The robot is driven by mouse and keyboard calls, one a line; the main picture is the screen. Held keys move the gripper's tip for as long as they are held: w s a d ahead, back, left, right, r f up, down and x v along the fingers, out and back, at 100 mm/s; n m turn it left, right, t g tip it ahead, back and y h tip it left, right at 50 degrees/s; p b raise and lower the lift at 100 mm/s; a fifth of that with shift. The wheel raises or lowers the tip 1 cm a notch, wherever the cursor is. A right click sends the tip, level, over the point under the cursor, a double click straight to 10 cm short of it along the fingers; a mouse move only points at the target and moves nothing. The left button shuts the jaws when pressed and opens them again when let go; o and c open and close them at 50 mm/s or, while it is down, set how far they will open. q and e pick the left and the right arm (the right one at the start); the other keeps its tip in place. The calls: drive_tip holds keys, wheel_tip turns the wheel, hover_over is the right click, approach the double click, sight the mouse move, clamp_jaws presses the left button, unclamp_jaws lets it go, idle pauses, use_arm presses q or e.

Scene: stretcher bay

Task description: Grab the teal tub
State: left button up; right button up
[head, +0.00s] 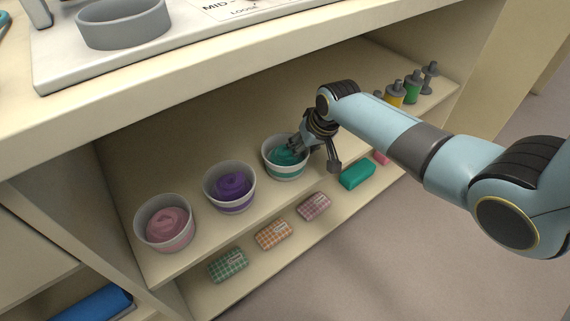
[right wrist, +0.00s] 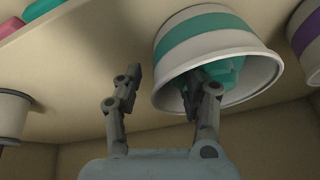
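The teal tub (head: 284,174) is a white bowl with a teal band and teal swirled contents. It stands upright on the shelf, rightmost of three tubs. My right gripper (head: 314,155) reaches down at its right rim. In the right wrist view, where the scene appears upside down, the tub (right wrist: 208,42) fills the upper middle. My right gripper (right wrist: 163,76) is open there, its fingers apart with the tub's rim between them. One finger is inside, in front of the teal contents; the other is outside the wall. Contact with the wall cannot be told. My left gripper is not in view.
The purple tub (head: 230,188) and pink tub (head: 165,224) stand to the left. Yellow (head: 395,94) and green (head: 412,87) bottles stand to the right. Checked packs (head: 273,234) and a teal box (head: 357,174) lie on the lower shelf (head: 208,297). The countertop (head: 200,95) overhangs.

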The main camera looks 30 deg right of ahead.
drive_tip(key=shift+f, duration=0.1)
clamp_jaws()
idle(0.5)
